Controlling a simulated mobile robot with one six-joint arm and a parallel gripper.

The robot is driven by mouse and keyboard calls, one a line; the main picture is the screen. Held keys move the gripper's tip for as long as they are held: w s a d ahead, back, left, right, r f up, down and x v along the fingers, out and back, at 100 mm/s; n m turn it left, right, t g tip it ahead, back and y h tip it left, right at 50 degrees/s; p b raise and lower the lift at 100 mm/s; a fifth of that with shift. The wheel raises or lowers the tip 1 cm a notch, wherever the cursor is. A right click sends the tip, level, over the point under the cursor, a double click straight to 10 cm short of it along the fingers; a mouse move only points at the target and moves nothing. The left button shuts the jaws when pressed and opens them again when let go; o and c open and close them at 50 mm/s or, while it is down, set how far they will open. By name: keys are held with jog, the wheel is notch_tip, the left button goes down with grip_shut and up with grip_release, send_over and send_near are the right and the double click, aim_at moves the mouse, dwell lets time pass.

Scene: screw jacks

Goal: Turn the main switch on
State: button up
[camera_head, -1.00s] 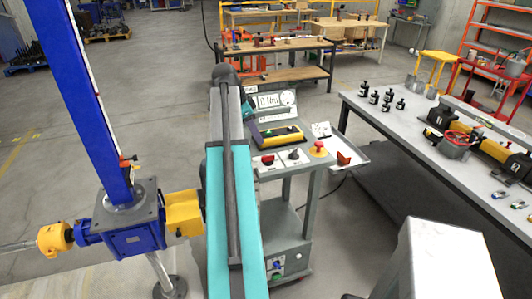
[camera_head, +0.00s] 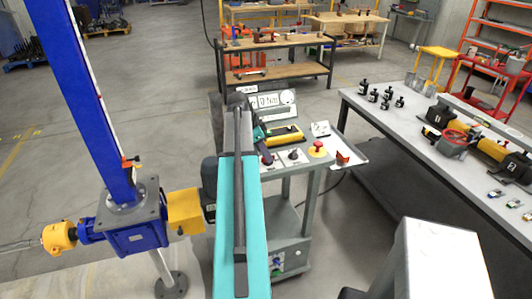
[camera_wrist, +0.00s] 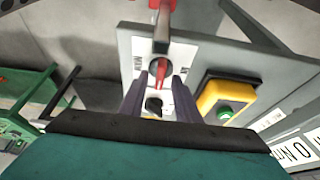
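The red switch handle (camera_wrist: 158,70) sits on a white plate on the grey control panel. I take it to be the main switch. In the wrist view it shows between and just beyond the tips of my gripper (camera_wrist: 158,80). The two dark fingers are apart, with no visible grip on the handle; contact cannot be told.
A yellow box with a green button (camera_wrist: 225,112) lies beside the switches. A red-and-yellow stop button (camera_head: 318,148) is right of the black knob. Behind is a display panel (camera_head: 270,102). A blue screw jack (camera_head: 133,235) stands left; a workbench (camera_head: 440,160) stands right.

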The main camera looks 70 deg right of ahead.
jog(key=shift+s+f, duration=0.15)
jog(key=shift+f, duration=0.25)
jog(key=shift+d, duration=0.1)
grip_shut()
